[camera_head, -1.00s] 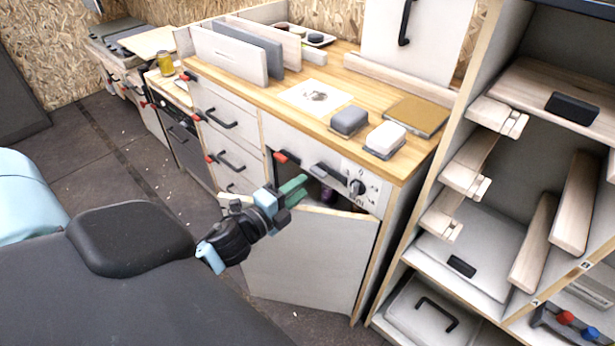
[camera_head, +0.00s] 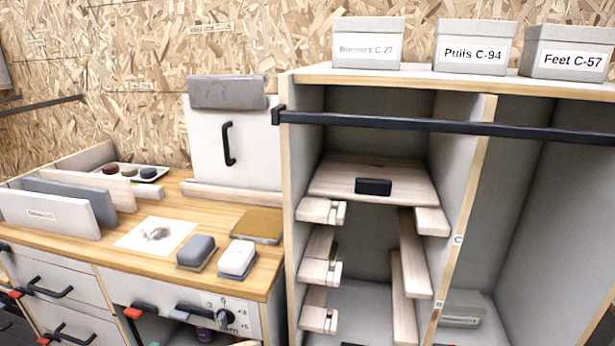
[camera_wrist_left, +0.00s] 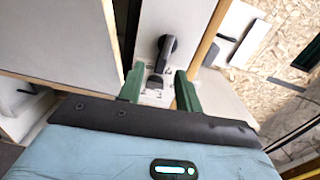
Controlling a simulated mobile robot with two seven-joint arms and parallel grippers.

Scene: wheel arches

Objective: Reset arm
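My left gripper (camera_wrist_left: 158,92) shows in the left wrist view with its two green fingers apart and nothing held between them. Past the fingertips is a pale panel with a black knob or handle (camera_wrist_left: 166,48); I cannot tell how far off it is. Neither gripper shows in the head view, and my right gripper is in no view. The task names no object.
The workbench (camera_head: 150,262) at left carries a grey block (camera_head: 196,250), a white block (camera_head: 237,258) and upright boards (camera_head: 60,208). A shelf unit (camera_head: 292,200) stands at right with a black rail (camera_head: 430,125) across it. Labelled boxes (camera_head: 470,48) sit on top.

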